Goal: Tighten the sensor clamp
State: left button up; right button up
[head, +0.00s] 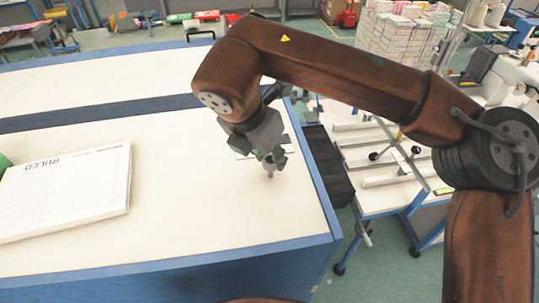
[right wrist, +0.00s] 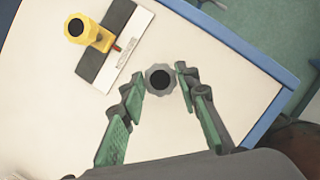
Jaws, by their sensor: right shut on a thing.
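My right gripper (head: 272,158) is low over the white table near its right edge, pointing down. In the right wrist view, its green-padded fingers (right wrist: 160,76) are closed around a grey scalloped knob (right wrist: 160,80) with a black centre. I cannot tell whether the knob touches the table. A yellow clamp-like piece (right wrist: 78,28) with a round black opening stands by a grey and black labelled plate (right wrist: 117,45), apart from the knob to its upper left. In the head view, my gripper hides most of these. My left gripper is not in view.
A large ruled pad (head: 70,190) lies on the left of the white table (head: 190,215). The table's blue edge (head: 318,190) is close to the right of my gripper. A lower bench with metal bars (head: 375,150) stands beyond it. The table's middle is clear.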

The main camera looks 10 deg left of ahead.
jog(key=o, duration=1.2)
jog(key=shift+c, duration=0.2)
jog(key=v, duration=1.2)
jog(key=shift+s+a, duration=0.1)
